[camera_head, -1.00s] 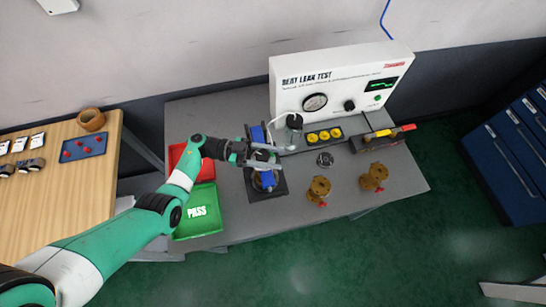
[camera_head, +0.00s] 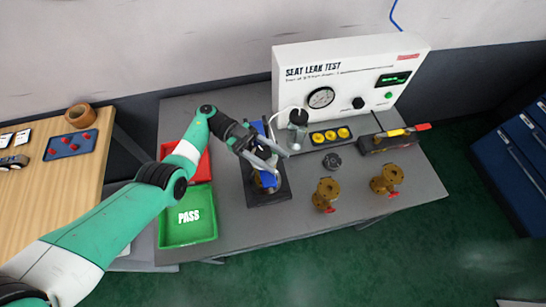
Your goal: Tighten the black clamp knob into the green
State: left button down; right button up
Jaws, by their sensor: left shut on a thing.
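My left gripper (camera_head: 272,163) reaches over the blue clamp fixture (camera_head: 268,180) from the upper left. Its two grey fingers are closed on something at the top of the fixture. This is most likely the black clamp knob, but the fingers and wrist hide it. A brass-coloured part sits low in the fixture, mostly covered. The fixture stands on a dark base plate (camera_head: 270,199). No green mark on the clamp can be made out. My right gripper is not in view.
The white leak tester (camera_head: 440,62) stands behind, with a gauge (camera_head: 321,97) and a green light. Two brass valves (camera_head: 326,194) (camera_head: 386,180) and a black round part (camera_head: 332,161) stand to the right. A green PASS tray (camera_head: 188,236) and a red tray (camera_head: 204,174) are left.

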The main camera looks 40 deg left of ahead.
pick_arm(q)
jog(key=shift+f, duration=0.1)
jog(key=shift+c, duration=1.4)
grip_release()
notch_tip(320, 180, up, 4)
jog(key=p, duration=0.3)
jog(key=shift+s+r, duration=0.15)
jog(key=shift+r, duration=0.05)
jog(key=s+d+r+p, duration=0.6)
jog(key=s+r+p, duration=0.2)
jog(key=s+p, duration=0.2)
jog(key=shift+s+d+r, duration=0.3)
jog(key=shift+s+r, duration=0.05)
jog(key=shift+s, duration=0.7)
